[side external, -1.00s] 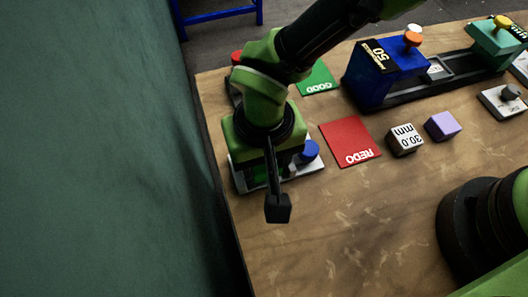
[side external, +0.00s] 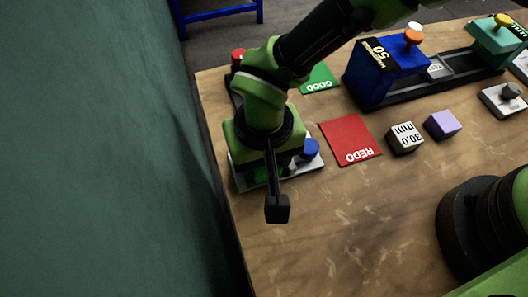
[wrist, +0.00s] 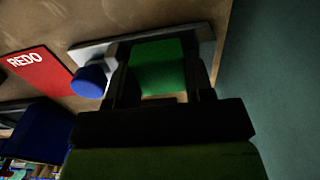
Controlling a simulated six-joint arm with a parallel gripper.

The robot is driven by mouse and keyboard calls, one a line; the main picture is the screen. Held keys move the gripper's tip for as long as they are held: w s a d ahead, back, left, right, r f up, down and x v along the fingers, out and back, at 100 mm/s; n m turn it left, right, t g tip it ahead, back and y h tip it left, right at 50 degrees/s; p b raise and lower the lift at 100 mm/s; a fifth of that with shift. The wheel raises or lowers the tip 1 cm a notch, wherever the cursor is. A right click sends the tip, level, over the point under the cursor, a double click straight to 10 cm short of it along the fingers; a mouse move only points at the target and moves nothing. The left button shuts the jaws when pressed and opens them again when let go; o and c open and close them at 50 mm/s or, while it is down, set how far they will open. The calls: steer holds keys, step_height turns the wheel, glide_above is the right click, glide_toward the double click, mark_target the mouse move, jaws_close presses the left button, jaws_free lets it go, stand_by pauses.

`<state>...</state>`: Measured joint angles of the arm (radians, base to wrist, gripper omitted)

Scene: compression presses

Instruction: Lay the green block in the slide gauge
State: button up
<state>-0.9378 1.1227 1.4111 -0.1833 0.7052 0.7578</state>
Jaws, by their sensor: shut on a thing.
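The green block (wrist: 158,66) is between the two fingers of my gripper (wrist: 162,88) in the wrist view, and the gripper is shut on it. In the side view, only a little green of the block (side external: 260,175) shows below my gripper. The slide gauge, a pale plate (side external: 316,164) with a blue knob (side external: 310,148), lies directly under the gripper. In the wrist view, the gauge plate (wrist: 203,42) shows around the block, with the blue knob (wrist: 90,80) to the left. The block's underside is hidden, so I cannot tell whether it touches the gauge.
A red REDO mat (side external: 350,141) lies right of the gauge, and a green GOOD mat (side external: 319,77) behind. A 30.0 mm block (side external: 405,138) and a purple block (side external: 442,125) stand farther right. A blue press (side external: 382,72) is at the back.

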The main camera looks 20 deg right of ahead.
steer(key=shift+f, duration=0.25)
steer(key=o, duration=0.9)
steer(key=shift+o, duration=0.3)
step_height(320, 180, up, 10)
steer(key=shift+w+d+r, duration=0.1)
steer(key=shift+r, duration=0.05)
steer(key=w+d+r+m+t+y, duration=0.2)
steer(key=d+r+t, duration=0.1)
steer(key=d+r, duration=1.25)
steer(key=s+d+r+m+t, duration=0.2)
steer(key=s+d+r+t, duration=0.1)
steer(key=s+d, duration=0.7)
steer(key=shift+s+d+r+t, duration=0.15)
steer(key=shift+d+r+t, duration=0.35)
steer(key=shift+d, duration=0.55)
